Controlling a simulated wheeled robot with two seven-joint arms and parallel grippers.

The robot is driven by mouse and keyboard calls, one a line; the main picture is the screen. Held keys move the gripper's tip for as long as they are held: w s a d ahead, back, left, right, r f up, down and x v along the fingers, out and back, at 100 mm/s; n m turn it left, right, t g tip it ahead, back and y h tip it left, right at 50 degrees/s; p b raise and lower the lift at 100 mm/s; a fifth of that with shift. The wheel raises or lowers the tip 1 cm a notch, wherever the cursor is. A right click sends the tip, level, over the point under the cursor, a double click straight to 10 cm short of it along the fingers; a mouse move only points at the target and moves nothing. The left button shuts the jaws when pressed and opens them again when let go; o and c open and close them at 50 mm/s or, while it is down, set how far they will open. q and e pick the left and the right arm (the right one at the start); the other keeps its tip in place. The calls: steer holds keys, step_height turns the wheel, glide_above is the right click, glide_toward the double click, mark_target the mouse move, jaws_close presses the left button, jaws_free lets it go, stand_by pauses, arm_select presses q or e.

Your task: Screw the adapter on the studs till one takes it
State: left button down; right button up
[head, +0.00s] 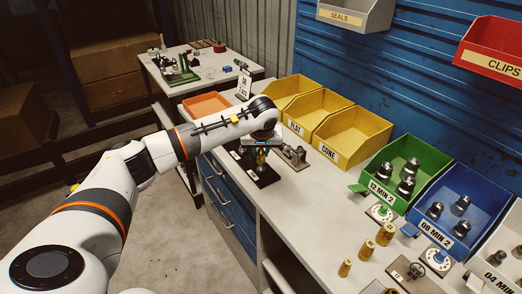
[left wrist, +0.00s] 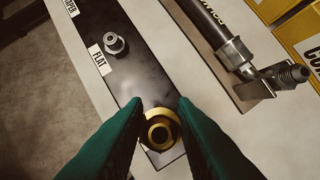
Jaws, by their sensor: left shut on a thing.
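My left gripper (head: 261,150) is shut on a brass adapter (head: 261,163). In the left wrist view the gripper (left wrist: 160,112) pinches the adapter (left wrist: 160,130) between two green fingers, and I look into its round bore. The adapter is over the near end of a dark stud plate (left wrist: 134,72). A silver stud (left wrist: 115,44) stands bare on the plate beside a FLAT label (left wrist: 103,63). Whether a stud sits under the adapter is hidden. The plate also shows beneath the gripper in the head view (head: 262,178). My right gripper is not in view.
A hose with a metal fitting (left wrist: 237,52) lies on a second plate beside the stud plate. Yellow bins (head: 350,137), a green bin (head: 392,170) and a blue bin (head: 446,205) line the bench's back. Several brass adapters (head: 366,250) stand at the bench's right.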

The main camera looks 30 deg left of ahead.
arm_select(q)
steer(key=shift+f+b, duration=0.65)
steer(key=shift+f, duration=0.15)
stand_by(0.4)
steer(key=m, duration=0.2)
steer(key=m+h, duration=0.1)
steer(key=m, duration=0.1)
steer(key=shift+s+t+h, duration=0.1)
steer(key=shift+t+h, duration=0.2)
steer(key=m+h, duration=0.1)
steer(key=m, duration=0.4)
steer(key=shift+d+f+h, duration=0.15)
steer(key=shift+h, duration=0.25)
steer(key=c, duration=1.3)
jaws_free()
steer(key=shift+c, duration=0.2)
